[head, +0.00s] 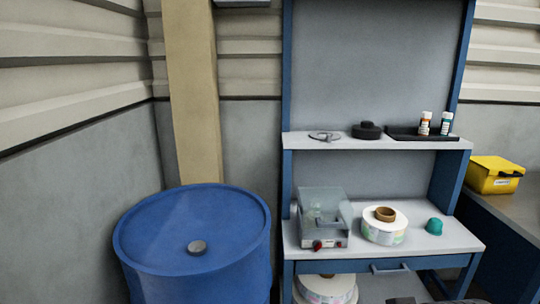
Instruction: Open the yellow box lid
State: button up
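The yellow box (492,181) stands on a dark grey bench at the right side of the head view. Its yellow lid (496,162) appears closed. A black handle or latch (510,174) and a small pale label show on its front. My gripper cannot be made out in this view. A dark shape at the bottom edge is too cut off to identify.
A blue workstation (288,240) holds a grey machine (324,218), a label reel (384,226) and a teal object (434,226). Its shelf carries a black tray (412,134) with two bottles. A blue drum (190,235) stands left. The dark bench (512,207) has bare surface before the box.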

aim_at(496, 165)
jog(key=z, duration=1.4)
